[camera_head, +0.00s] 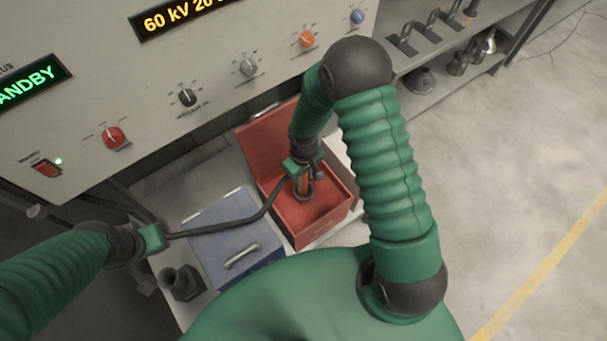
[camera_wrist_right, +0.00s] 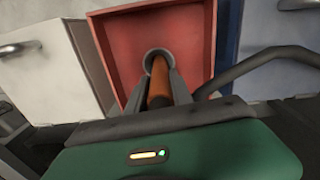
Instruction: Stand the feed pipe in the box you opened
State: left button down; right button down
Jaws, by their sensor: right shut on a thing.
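The open red box (camera_head: 330,218) stands on the bench, its lid (camera_head: 268,145) tipped back. The orange feed pipe (camera_head: 304,184) is in my right gripper (camera_head: 304,180), which is shut on it inside the box opening. The pipe (camera_wrist_right: 159,82) also shows in the right wrist view, between the two grey fingers. Its far end is at a dark round ring (camera_wrist_right: 158,57) on the box floor. I cannot tell whether it is seated in the ring. My left gripper (camera_head: 158,236) is over the bench at left; its jaws are not clear.
A closed blue box (camera_head: 225,232) with a handle stands left of the red box. A dark holder (camera_head: 182,283) stands in front of it. A dark curved hose-like bar (camera_head: 235,225) crosses above the blue box. The control panel (camera_head: 210,70) rises behind.

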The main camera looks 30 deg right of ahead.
aim_at(304, 186)
jog(key=shift+f, duration=0.3)
jog(key=shift+f+b, duration=2.4)
jog(key=shift+f, duration=0.85)
jog(key=c, duration=1.1)
grip_release()
jog(key=shift+o, duration=0.2)
notch_tip(304, 186, up, 17)
jog(key=shift+f, duration=0.1)
jog(key=shift+d, duration=0.1)
